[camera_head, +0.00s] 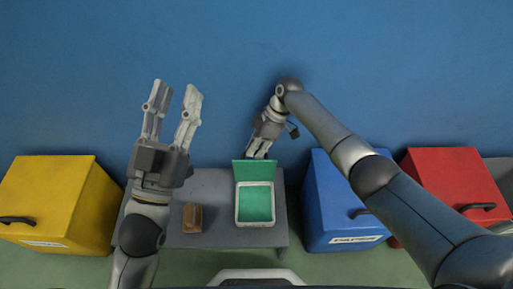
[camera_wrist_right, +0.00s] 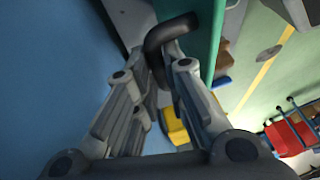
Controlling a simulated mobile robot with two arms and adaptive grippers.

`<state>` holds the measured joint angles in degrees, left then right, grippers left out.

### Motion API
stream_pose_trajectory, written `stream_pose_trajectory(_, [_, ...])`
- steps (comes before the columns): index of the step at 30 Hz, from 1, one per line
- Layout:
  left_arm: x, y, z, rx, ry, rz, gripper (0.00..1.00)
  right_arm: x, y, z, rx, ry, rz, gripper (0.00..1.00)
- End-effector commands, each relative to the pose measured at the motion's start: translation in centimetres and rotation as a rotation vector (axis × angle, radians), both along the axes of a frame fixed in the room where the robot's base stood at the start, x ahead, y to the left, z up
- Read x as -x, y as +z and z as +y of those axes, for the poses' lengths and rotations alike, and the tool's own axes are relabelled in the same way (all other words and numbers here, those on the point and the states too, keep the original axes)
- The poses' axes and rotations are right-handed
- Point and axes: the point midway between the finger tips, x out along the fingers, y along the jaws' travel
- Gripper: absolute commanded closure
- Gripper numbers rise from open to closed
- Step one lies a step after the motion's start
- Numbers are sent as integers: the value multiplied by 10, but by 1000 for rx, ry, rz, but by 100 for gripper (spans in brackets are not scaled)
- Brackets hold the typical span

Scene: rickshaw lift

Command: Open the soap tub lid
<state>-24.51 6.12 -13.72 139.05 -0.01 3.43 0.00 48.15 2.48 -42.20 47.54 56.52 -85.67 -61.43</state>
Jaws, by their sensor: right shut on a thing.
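The soap tub (camera_head: 238,222) is a white-rimmed tray with a green inside, on the grey table. Its green lid (camera_head: 252,172) stands up along the tub's back edge, so the tub is open and looks empty. My right gripper (camera_head: 259,155) is behind the lid, with its fingertips partly hidden. In the right wrist view, its fingers (camera_wrist_right: 158,62) are closed on a dark looped handle (camera_wrist_right: 172,28) beside the green lid (camera_wrist_right: 207,35). My left gripper (camera_head: 175,89) is open and empty, raised left of the tub with its fingers pointing toward the blue wall.
A brown block (camera_head: 192,218) lies on the grey table (camera_head: 212,190), left of the tub. A yellow bin (camera_head: 60,195) stands left of the table. A blue bin (camera_head: 335,205) and a red bin (camera_head: 455,180) stand to the right. The blue wall (camera_head: 240,50) is behind.

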Motion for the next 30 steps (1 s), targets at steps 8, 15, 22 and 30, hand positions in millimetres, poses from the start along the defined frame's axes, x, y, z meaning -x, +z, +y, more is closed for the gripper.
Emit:
stream_pose_trajectory(8, [0,-1,0,0,0,1,60,7,-10,-2,11,5,19,74])
stream_pose_trajectory(15, [0,-1,0,-1,0,3,60,5,-6,-1,7,1,13,66])
stream_pose_trajectory(22, [0,0,1,0,1,0,60,4,1,-1,3,1,9,66])
stream_pose_trajectory(30, [0,0,0,0,1,1,60,4,45,-1,3,3,6,66])
